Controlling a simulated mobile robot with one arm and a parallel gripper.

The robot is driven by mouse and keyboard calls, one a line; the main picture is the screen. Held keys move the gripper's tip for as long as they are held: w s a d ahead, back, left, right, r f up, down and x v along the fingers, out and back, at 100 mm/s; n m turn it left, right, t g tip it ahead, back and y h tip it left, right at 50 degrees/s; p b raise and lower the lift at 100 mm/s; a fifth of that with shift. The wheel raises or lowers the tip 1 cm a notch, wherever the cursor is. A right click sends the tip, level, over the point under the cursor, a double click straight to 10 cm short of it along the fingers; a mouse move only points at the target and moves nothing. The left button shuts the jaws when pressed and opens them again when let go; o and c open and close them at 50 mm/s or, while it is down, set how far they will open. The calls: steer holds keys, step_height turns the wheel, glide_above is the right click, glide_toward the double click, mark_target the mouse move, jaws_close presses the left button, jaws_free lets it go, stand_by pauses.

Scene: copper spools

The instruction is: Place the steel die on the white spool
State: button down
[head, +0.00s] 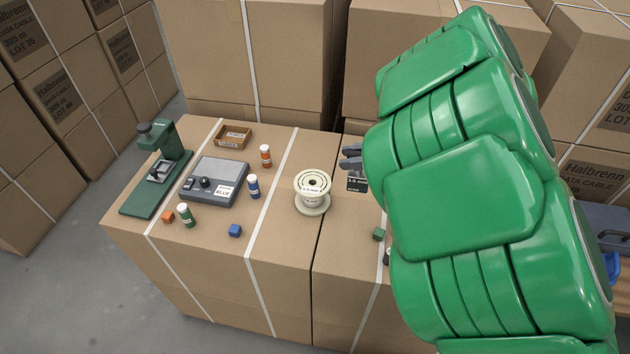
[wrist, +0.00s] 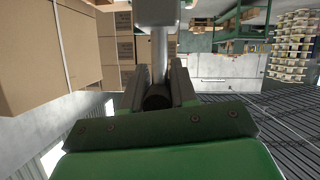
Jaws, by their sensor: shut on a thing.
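The white spool (head: 312,200) stands upright on the carton top in the head view, near the middle.
Tall cartons stand behind.

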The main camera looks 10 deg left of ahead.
steer(key=s+a+r, duration=0.5)
steer(key=a, duration=0.1)
steer(key=shift+w+a+f, duration=1.05)
steer(key=shift+w+f, duration=1)
steer(key=shift+f, duration=0.2)
steer(key=shift+w+a+f, duration=1)
steer(key=shift+w+f, duration=1.05)
steer(key=shift+f, duration=0.2)
steer(key=shift+w+a+f, duration=1.05)
steer(key=shift+w+f, duration=1)
steer(key=shift+f, duration=0.2)
steer(key=shift+f, duration=0.1)
steer(key=c, duration=0.9)
jaws_free()
steer(key=shift+v, duration=6.05)
